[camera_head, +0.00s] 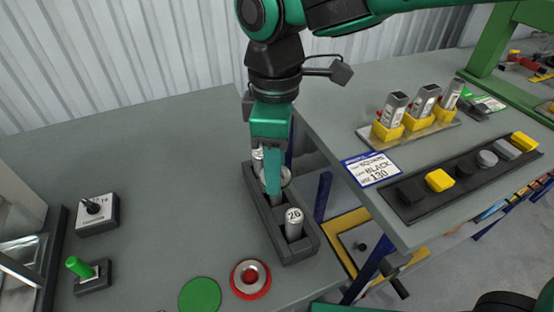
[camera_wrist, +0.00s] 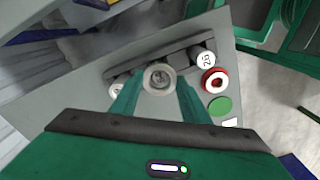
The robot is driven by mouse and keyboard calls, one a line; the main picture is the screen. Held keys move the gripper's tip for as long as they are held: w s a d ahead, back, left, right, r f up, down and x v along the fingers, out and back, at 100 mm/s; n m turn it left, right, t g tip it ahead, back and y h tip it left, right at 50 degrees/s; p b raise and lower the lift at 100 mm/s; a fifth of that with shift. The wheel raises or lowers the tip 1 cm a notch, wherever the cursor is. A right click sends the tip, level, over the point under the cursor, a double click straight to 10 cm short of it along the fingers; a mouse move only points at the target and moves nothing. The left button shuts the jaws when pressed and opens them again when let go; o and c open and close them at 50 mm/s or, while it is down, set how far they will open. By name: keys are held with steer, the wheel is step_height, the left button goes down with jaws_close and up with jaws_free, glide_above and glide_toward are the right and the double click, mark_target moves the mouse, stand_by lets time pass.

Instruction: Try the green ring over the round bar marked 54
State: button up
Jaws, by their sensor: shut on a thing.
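My gripper (camera_wrist: 156,100) points down at the dark rack and is shut on a grey metal ring (camera_wrist: 148,84); no green shows on it. The top of a round bar (camera_wrist: 162,77) shows inside the ring, in the rack's middle place. Its mark is too blurred to read, and I cannot tell whether the ring is around the bar or just above it. In the head view my gripper (camera_head: 273,185) hides most of this bar. A bar marked 26 (camera_head: 294,222) stands upright at the near end; another bar (camera_wrist: 117,91) stands at the far end.
The rack (camera_head: 305,247) stands near the table's right edge. A flat green disc (camera_head: 200,295) lies bare nearby. Beside it, a red disc (camera_head: 236,284) carries a metal ring (camera_head: 250,275). A switch box (camera_head: 97,214) and green-handled block (camera_head: 92,277) stand left. The table's back left is clear.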

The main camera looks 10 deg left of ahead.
steer(key=shift+f, duration=0.4)
steer(key=o, duration=1.2)
